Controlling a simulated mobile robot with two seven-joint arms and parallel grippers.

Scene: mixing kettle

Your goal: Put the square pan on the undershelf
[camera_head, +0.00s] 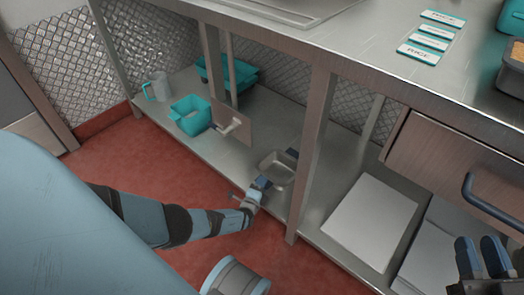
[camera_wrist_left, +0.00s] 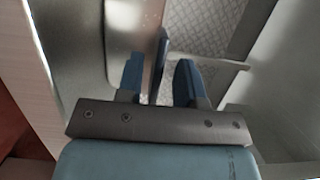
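The square pan (camera_head: 277,169) is a small grey metal pan in the head view. It sits on the metal undershelf (camera_head: 237,158), just left of a table leg, with a dark blue grip at its far corner. My left gripper (camera_head: 262,183) is at the pan's near side. In the left wrist view its blue fingers (camera_wrist_left: 158,80) stand apart, with a thin dark blue piece, likely a pan handle, between them. Contact is unclear. My right gripper (camera_head: 482,258) is at the lower right, away from the pan; its opening is unclear.
A clear jug (camera_head: 159,87), a teal container (camera_head: 191,115) and teal trays (camera_head: 228,72) stand further left on the shelf. A hanging panel (camera_head: 231,124) is near the pan. White boards (camera_head: 370,222) lie right of the leg (camera_head: 312,150). A drawer (camera_head: 445,165) is above.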

